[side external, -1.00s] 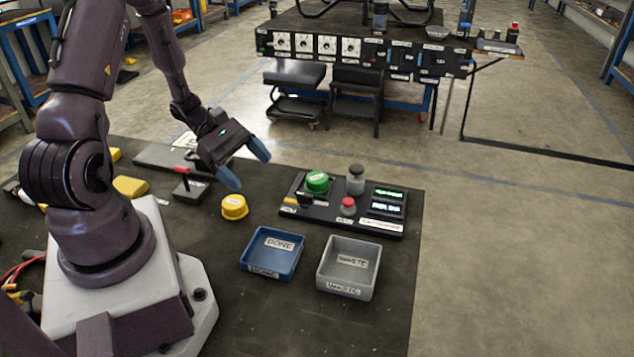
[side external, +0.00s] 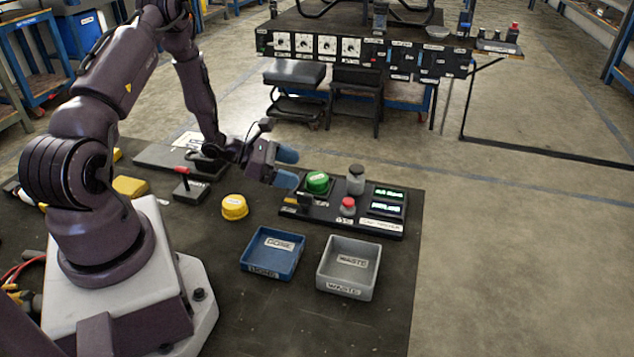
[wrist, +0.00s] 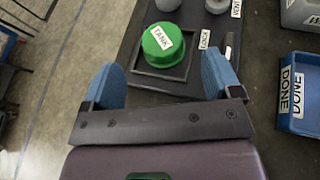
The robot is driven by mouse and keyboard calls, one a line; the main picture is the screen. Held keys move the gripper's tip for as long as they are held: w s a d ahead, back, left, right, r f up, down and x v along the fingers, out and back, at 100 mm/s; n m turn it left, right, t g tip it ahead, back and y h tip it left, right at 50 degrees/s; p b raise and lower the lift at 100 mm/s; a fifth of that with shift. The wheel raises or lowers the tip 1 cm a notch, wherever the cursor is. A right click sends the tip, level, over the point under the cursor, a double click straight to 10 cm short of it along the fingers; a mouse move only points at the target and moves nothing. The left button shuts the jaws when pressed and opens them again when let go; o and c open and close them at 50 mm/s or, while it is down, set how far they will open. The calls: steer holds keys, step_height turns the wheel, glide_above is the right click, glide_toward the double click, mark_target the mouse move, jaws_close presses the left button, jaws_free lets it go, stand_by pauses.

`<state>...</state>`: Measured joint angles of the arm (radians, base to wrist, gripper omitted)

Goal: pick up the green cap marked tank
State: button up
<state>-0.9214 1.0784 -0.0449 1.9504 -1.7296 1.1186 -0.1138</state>
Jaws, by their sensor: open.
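The green cap (side external: 317,181) sits on the black panel (side external: 366,223) in the side view. In the wrist view the green cap (wrist: 163,45) shows a white label reading TANK and sits in a dark square recess. My gripper (side external: 287,167) is open and empty, just left of the cap, with its blue fingers pointing toward it. In the wrist view the cap lies ahead of the gap between the fingertips (wrist: 160,75), apart from both.
A grey knob (side external: 355,180) and a red button (side external: 348,206) stand on the panel near the cap. Bare table lies between the yellow cap and the panel.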

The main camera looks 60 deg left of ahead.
mark_target(317, 177)
steer(key=x, duration=0.5)
steer(key=shift+f, duration=0.15)
steer(key=shift+c, duration=0.5)
steer(key=c, duration=1)
